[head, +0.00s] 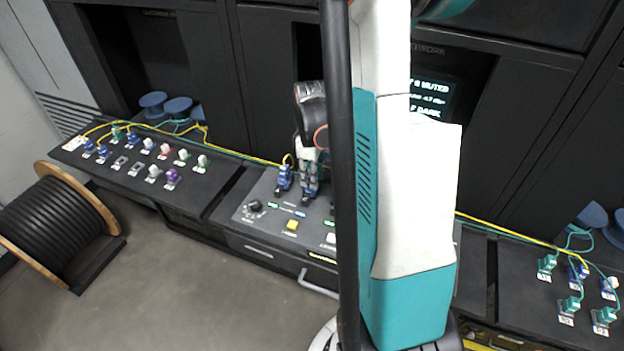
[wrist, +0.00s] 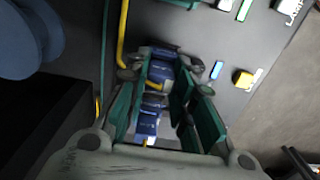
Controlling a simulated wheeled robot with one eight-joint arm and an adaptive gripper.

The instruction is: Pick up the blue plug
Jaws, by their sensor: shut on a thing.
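My gripper (head: 309,186) is over the middle console, pointing down, partly hidden by my arm links. It also shows in the wrist view (wrist: 160,78), with its fingers closed on the two sides of a blue plug (wrist: 160,70). A second blue part (wrist: 148,122) shows nearer the palm; I cannot tell whether it belongs to the same plug. In the head view a blue plug (head: 284,176) with a yellow cable stands upright on the console, just left of my gripper. Whether the held plug touches the console is hidden.
The middle console (head: 262,222) carries a black knob (head: 255,206) and a yellow button (head: 291,225). Green plugs (head: 547,263) stand at right. Yellow cable (head: 225,149) runs along the back. A cable reel (head: 57,220) stands on the floor.

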